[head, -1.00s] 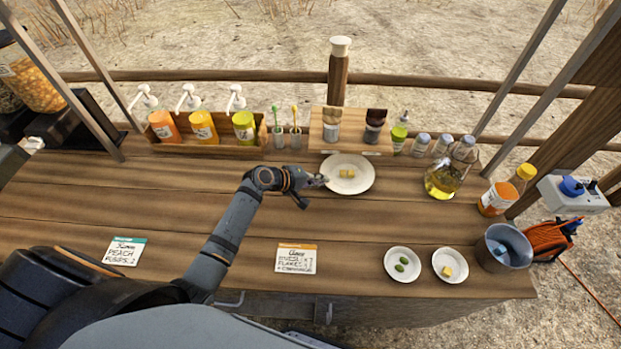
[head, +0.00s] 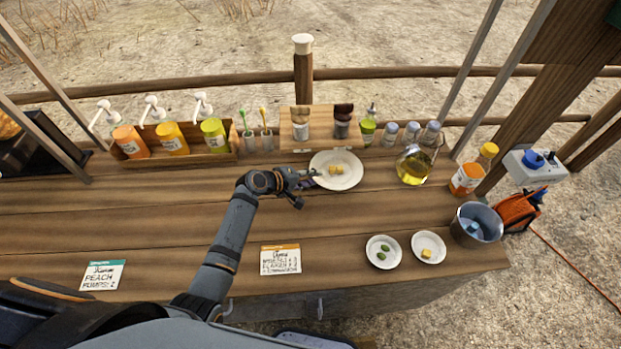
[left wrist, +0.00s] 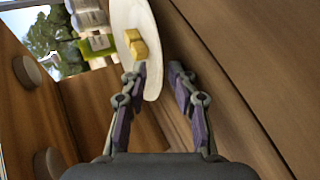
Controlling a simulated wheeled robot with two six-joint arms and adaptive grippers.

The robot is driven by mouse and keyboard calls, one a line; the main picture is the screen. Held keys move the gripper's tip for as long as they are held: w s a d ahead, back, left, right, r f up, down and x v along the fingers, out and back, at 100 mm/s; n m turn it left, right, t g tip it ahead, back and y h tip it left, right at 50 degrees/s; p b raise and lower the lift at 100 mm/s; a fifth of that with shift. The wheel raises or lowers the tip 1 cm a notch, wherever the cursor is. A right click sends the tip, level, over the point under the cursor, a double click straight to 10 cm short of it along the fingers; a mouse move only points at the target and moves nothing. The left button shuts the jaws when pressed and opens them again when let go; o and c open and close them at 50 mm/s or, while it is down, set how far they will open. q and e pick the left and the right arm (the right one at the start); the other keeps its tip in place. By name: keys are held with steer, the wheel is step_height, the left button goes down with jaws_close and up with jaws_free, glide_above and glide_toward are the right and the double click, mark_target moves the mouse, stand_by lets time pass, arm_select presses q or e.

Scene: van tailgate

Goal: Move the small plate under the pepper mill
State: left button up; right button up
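A white plate (head: 350,180) with yellow cubes (head: 336,170) lies on the wooden counter in front of a raised wooden stand. My left gripper (head: 312,180) is at its left rim. In the left wrist view the fingers (left wrist: 158,90) are apart, with the near rim of the plate (left wrist: 151,85) reaching between them; contact is unclear. Two smaller white plates lie front right, one with green pieces (head: 383,262), one with a yellow cube (head: 428,257). I cannot surely identify the pepper mill; two dark-topped containers (head: 343,122) stand at the wooden stand. My right gripper is not in view.
Sauce pump bottles (head: 171,138) stand in a wooden rack at back left. An oil jug (head: 413,170), several shakers (head: 390,133), an orange bottle (head: 468,178) and a metal bucket (head: 476,230) are at the right. Cards lie in front. The counter's middle is mostly clear.

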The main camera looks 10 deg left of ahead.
arm_select(q)
steer(key=v, duration=1.1)
steer(key=shift+a+f, duration=0.1)
steer(key=shift+a, duration=0.05)
steer(key=shift+s+a+r, duration=0.15)
steer(key=shift+s+r, duration=0.15)
steer(key=shift+r, duration=0.05)
